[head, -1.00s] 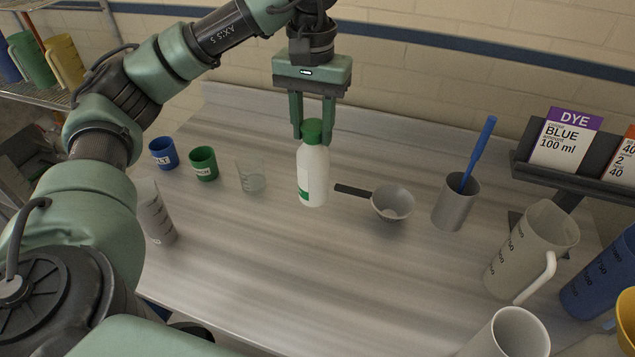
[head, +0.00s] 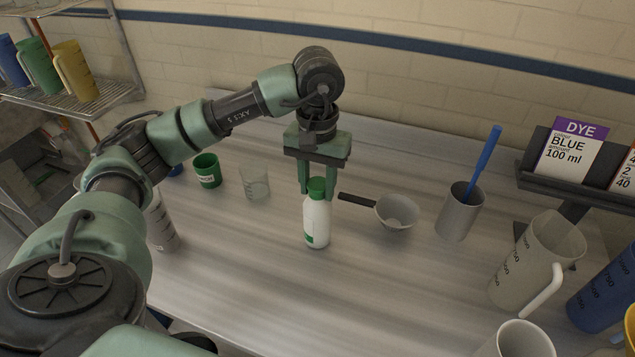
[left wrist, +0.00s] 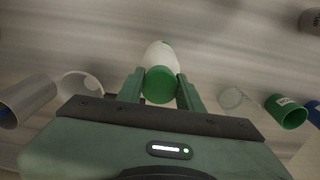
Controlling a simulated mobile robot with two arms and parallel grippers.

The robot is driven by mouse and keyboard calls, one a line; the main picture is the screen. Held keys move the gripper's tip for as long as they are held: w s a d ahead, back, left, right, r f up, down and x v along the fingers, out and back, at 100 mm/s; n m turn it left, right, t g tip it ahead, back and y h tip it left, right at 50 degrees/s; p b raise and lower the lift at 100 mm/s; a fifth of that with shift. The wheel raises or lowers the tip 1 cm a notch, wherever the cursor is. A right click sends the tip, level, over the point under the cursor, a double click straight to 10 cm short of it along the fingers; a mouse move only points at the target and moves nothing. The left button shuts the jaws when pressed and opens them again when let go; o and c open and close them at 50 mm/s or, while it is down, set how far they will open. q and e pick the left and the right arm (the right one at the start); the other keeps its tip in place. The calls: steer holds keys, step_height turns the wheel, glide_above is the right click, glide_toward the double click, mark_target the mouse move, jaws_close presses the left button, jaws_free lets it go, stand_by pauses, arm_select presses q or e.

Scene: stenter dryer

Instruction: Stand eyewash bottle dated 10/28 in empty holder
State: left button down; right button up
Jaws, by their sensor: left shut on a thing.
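A white bottle with a green cap (head: 317,222) is upright over the middle of the grey worktop. My left gripper (head: 318,187) points down and is shut on it at the cap. In the left wrist view the bottle's cap (left wrist: 160,86) sits between the two green fingers of my left gripper (left wrist: 161,90). A green and white label shows low on the bottle, but no date can be read. I cannot tell whether its base touches the worktop. I see no eyewash holder in these views. My right gripper is not in view.
On the worktop (head: 270,285) a dark-handled scoop (head: 397,212) lies just right of the bottle. A grey cup (head: 458,215) with a blue tool stands further right, near clear jugs. A green cup (head: 207,170) and clear beaker (head: 255,184) stand left. The front middle is clear.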

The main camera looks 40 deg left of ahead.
arm_select(q)
steer(key=c, duration=1.3)
jaws_free()
steer(key=shift+f, duration=0.15)
steer(key=shift+c, duration=0.2)
steer(key=o, duration=0.4)
